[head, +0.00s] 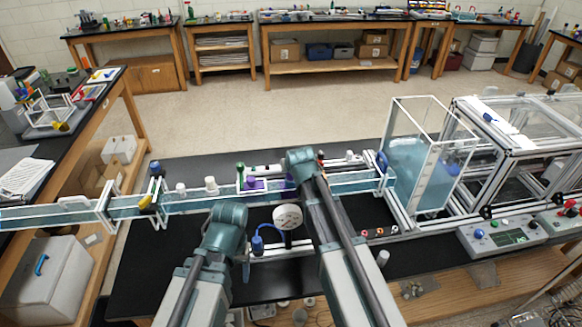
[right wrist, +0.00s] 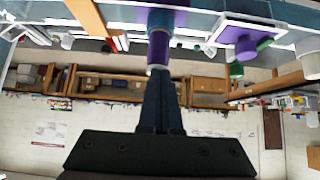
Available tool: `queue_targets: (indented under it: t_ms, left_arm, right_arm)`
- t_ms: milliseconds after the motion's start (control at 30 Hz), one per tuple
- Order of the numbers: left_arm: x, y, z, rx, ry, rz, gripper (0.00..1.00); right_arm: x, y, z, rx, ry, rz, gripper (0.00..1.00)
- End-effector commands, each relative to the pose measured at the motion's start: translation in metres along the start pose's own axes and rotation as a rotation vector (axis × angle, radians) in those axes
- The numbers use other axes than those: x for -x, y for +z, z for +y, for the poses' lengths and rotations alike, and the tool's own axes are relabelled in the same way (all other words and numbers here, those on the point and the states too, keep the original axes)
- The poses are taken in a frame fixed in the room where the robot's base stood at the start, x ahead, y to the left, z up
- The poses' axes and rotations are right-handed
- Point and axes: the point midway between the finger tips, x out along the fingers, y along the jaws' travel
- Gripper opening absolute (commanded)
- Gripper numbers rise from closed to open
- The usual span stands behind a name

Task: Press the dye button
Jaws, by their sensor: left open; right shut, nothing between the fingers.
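A purple cylinder with a pale end (right wrist: 160,47) stands straight off the fingertips of my right gripper (right wrist: 158,76) in the right wrist view. It is probably the dye button's part, but no label is readable. The fingers are shut and empty, their tips at or very close to its pale end; contact cannot be told. In the head view a bit of purple (head: 288,185) shows beside my right arm, which hides the right gripper. My left gripper (head: 246,268) hangs low over the bench front, open and apart from the purple parts.
A purple block (head: 254,183) with a green knob (head: 240,172) sits beside the long water channel (head: 225,198). A round white gauge (head: 287,217) and a blue-capped part (head: 258,243) stand between my arms. A clear tank (head: 425,165) and a control box (head: 503,236) are at right.

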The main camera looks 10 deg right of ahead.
Motion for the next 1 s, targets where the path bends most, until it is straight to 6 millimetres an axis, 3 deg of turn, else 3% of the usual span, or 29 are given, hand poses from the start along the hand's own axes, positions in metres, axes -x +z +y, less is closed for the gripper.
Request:
queue_targets:
  t_ms: [333,567,767,1000]
  left_arm:
    - [0.005,0.000,0.000,0.001,0.000,0.000,0.67]
    - [0.024,0.001,-0.002,0.004,0.001,0.000,0.67]
    - [0.052,0.003,-0.005,0.004,0.001,-0.001,0.67]
    - [0.089,0.006,-0.008,0.000,0.001,-0.003,0.67]
  right_arm:
    - [0.003,-0.003,0.000,0.000,0.000,-0.002,0.00]
    - [0.017,-0.017,0.001,0.000,0.000,-0.001,0.00]
    - [0.039,-0.035,0.003,0.000,0.000,0.000,0.00]
    - [0.095,-0.032,0.002,0.000,0.000,0.000,0.00]
